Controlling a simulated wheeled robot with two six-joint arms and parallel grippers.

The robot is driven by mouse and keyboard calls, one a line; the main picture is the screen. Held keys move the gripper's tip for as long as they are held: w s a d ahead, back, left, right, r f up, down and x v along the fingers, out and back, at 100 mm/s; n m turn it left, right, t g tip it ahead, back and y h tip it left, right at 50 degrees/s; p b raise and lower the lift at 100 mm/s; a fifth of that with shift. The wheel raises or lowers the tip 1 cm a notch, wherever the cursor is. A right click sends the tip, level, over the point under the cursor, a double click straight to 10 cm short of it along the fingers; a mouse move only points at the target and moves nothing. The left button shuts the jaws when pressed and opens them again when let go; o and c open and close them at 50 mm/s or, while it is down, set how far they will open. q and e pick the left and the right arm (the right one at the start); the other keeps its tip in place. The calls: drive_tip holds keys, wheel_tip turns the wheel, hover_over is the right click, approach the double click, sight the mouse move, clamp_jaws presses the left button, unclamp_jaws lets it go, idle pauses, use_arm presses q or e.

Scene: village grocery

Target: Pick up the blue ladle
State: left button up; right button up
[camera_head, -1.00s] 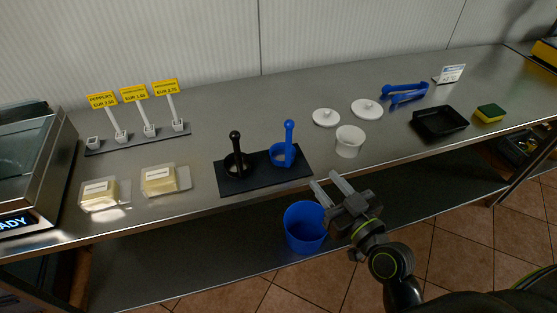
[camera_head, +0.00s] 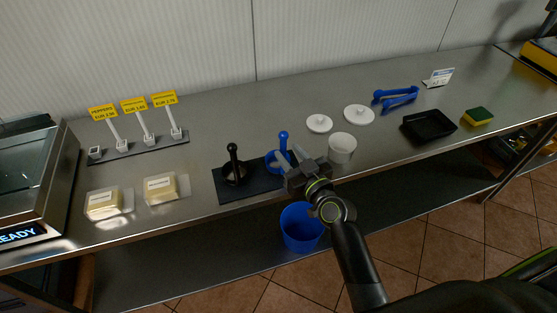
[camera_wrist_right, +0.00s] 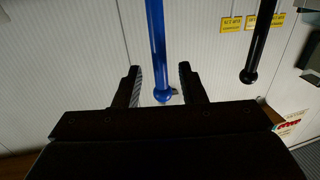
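The blue ladle (camera_head: 283,143) stands upright on a black mat (camera_head: 262,182) on the steel counter, its handle pointing up. In the right wrist view the blue handle (camera_wrist_right: 156,50) runs between the two fingers, with a round knob at its end. My right gripper (camera_head: 286,158) is open at the blue ladle, and its fingers partly cover the ladle's lower part. In the right wrist view gaps show on both sides of the handle between the fingers (camera_wrist_right: 158,88). My left gripper is not in view.
A black ladle (camera_head: 234,165) stands just left of the blue one. A white cup (camera_head: 342,148) stands close to the right. Blue tongs (camera_head: 396,97), a black tray (camera_head: 429,126) and a sponge (camera_head: 477,117) lie farther right. A blue bin (camera_head: 301,228) is below the counter edge.

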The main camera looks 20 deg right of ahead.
sight(285, 148)
drive_tip(key=shift+p+x, duration=0.45)
drive_tip(key=shift+x, duration=1.45)
drive_tip(key=shift+r, duration=0.1)
clamp_jaws()
